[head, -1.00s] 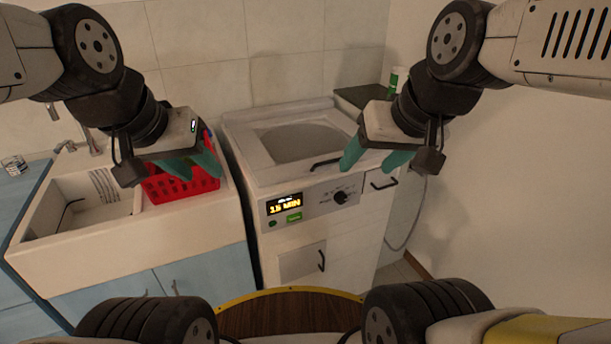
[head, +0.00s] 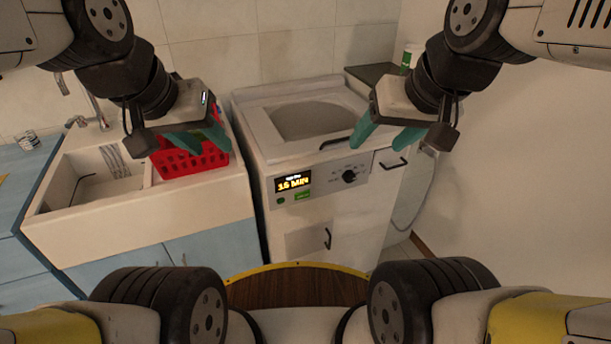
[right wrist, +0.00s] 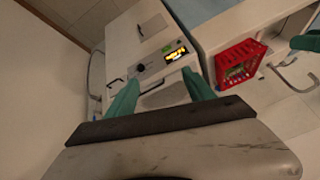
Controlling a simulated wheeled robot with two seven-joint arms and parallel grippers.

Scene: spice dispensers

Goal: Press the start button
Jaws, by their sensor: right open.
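The white machine (head: 281,224) has a lit display (head: 293,182) with yellow text ending in "MIN". A green button (head: 303,196), likely the start button, sits just below the display; its label is too small to read. The button also shows in the right wrist view (right wrist: 172,45). My right gripper (head: 378,146) is open and empty, above and right of the display and apart from the panel. Its two teal fingers (right wrist: 160,77) frame the panel in the right wrist view. My left gripper (head: 207,145) has its fingers apart, left of the machine, in front of the red basket.
A black knob (head: 349,176) is right of the display. The lid handle (head: 335,143) and a lower door handle (head: 327,238) stick out. A wall (head: 520,200) closes the right side.

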